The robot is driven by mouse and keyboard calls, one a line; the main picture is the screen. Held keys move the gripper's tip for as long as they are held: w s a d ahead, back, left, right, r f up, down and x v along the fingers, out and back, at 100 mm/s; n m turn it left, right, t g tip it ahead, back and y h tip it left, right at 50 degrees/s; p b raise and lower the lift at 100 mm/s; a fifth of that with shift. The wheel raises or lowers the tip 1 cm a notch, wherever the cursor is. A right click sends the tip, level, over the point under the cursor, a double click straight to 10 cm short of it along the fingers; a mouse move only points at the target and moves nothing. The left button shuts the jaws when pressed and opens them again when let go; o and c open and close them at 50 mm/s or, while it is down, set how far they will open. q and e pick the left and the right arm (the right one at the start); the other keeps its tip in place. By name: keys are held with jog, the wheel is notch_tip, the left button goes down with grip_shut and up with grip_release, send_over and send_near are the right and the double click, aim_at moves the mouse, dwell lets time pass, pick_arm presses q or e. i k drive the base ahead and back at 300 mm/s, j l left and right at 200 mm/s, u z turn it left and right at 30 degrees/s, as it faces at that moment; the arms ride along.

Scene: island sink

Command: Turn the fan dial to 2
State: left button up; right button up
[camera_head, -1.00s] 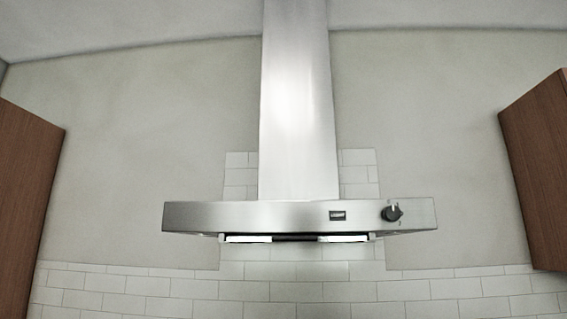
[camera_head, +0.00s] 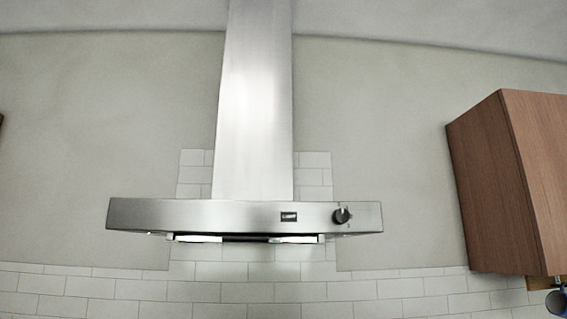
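The fan dial (camera_head: 342,216) is a small dark round knob on the right part of the front panel of the steel range hood (camera_head: 190,214). Small marks sit around the dial, too small to read. A small dark label or display (camera_head: 288,217) is on the panel to the left of the dial. Neither of my grippers shows in the head view, and nothing touches the dial.
A wooden wall cabinet (camera_head: 510,185) hangs to the right of the hood, with bare wall between them. A blue object (camera_head: 556,302) shows partly at the bottom right corner. White tiles (camera_head: 230,291) cover the wall below the hood.

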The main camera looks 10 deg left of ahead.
aim_at(341, 215)
jog(key=i+l, duration=0.1)
jog(key=l, duration=1.35)
jog(key=i+l+u, duration=0.1)
jog(key=l, duration=0.65)
jog(key=j+z, duration=0.1)
jog(key=j, duration=0.15)
